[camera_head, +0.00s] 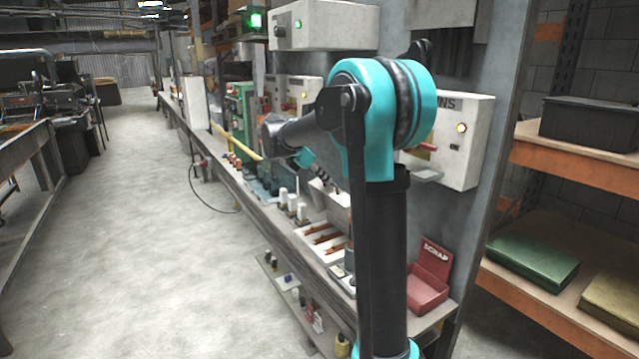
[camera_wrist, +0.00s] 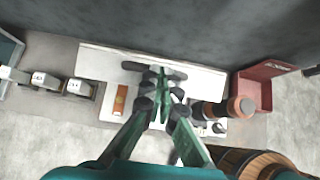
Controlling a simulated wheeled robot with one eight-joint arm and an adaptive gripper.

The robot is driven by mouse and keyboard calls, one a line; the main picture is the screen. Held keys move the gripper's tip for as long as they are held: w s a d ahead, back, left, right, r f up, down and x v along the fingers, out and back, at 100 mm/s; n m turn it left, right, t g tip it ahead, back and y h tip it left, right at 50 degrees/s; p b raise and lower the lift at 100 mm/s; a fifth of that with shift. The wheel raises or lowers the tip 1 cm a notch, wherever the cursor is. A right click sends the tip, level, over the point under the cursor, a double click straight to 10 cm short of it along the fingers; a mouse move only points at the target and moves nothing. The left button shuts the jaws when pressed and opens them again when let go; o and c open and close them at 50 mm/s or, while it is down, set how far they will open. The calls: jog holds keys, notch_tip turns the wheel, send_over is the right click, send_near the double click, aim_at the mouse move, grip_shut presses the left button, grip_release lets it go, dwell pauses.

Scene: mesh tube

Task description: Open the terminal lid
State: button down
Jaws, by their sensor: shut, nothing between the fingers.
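I cannot pick out the terminal lid for certain in either view. In the wrist view my gripper (camera_wrist: 161,88) points down over the bench with its dark fingers drawn together and nothing between them. Below it is a long white tray or panel (camera_wrist: 205,78), partly hidden by the fingers. A dark rounded bar (camera_wrist: 138,66) crosses close to the fingertips; I cannot tell whether they touch it. In the head view my arm covers part of the bench, and the gripper is hard to make out there.
A red scrap bin (camera_head: 428,290) stands at the bench's right end. White-topped pieces (camera_head: 283,198) stand on the bench to the left. A copper-ended cylinder (camera_wrist: 240,107) lies right of the fingers. A white wall box (camera_head: 460,150) hangs behind my arm. The floor (camera_head: 150,240) at left is clear.

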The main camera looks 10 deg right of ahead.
jog(key=w+d+r+y, duration=0.1)
jog(key=w+d+r, duration=0.1)
jog(key=d, duration=0.6)
jog(key=shift+w+g+y, duration=0.3)
jog(key=shift+w+y, duration=0.05)
jog(key=shift+y, duration=0.05)
jog(key=shift+d, duration=0.1)
jog(key=a+r, duration=0.1)
jog(key=s+a, duration=0.1)
jog(key=a, duration=0.1)
jog(key=a+r, duration=0.1)
jog(key=shift+s+a+r, duration=0.15)
jog(key=shift+s+r, duration=0.05)
jog(key=shift+r, duration=0.1)
jog(key=d+r+v, duration=0.1)
jog(key=v, duration=0.7)
jog(key=s+a+f+m+t+y, duration=0.1)
jog(key=s+a+f+m+y, duration=0.2)
jog(key=s+f+m, duration=0.7)
jog(key=s+a+f+m+t+y, duration=0.1)
jog(key=s+a+f+m+y, duration=0.2)
jog(key=s+f+m, duration=0.8)
jog(key=s+a+f, duration=0.1)
jog(key=s+f, duration=1.1)
jog(key=f, duration=0.3)
jog(key=shift+s+f+m+y, duration=0.2)
jog(key=shift+f+m+y, duration=0.1)
